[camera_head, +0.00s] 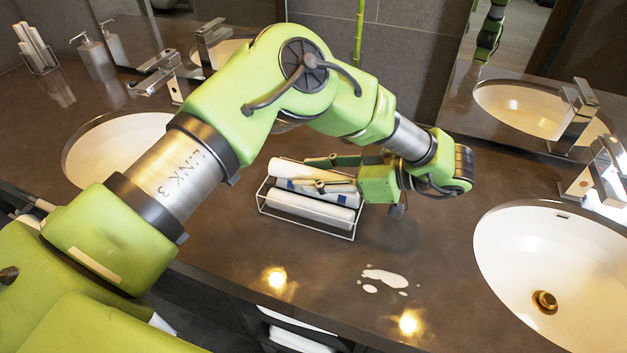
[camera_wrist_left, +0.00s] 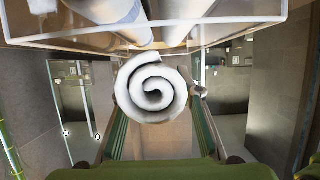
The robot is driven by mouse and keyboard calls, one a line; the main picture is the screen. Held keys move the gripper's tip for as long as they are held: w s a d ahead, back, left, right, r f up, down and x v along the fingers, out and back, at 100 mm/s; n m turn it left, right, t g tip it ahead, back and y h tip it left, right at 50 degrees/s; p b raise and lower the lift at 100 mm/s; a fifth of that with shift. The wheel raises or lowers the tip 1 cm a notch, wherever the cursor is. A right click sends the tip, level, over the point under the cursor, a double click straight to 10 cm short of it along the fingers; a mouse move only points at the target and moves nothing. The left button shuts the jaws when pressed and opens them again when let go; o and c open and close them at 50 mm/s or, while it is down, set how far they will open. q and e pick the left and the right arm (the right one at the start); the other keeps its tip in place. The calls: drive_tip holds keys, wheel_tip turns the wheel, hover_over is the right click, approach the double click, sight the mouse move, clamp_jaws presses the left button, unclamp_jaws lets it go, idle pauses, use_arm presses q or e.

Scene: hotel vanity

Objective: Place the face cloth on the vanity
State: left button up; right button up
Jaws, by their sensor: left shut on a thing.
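My left gripper (camera_head: 303,172) reaches in from the right over a white wire rack (camera_head: 348,236) on the dark vanity top (camera_head: 430,255). It is shut on a white rolled face cloth (camera_head: 284,167) at the rack's upper level. In the left wrist view the spiral end of the held cloth (camera_wrist_left: 152,88) sits between the two fingers. Whether this roll is clear of the rack cannot be told. Another white roll (camera_head: 310,209) lies in the front of the rack, and a blue-marked white item (camera_head: 335,193) lies between. My right gripper is not in view.
A white spill (camera_head: 385,279) lies on the counter in front of the rack. A basin (camera_head: 510,265) with a chrome faucet (camera_head: 600,175) is at right, another basin (camera_head: 110,150) at left. Bare counter lies right of the rack.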

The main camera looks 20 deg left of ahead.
use_arm(q)
wheel_tip(320, 180, down, 2)
drive_tip(key=shift+f+p, duration=0.15)
drive_tip(key=shift+p, duration=0.15)
drive_tip(key=shift+f, duration=0.2)
drive_tip(key=o, duration=1)
drive_tip(key=shift+r, duration=0.1)
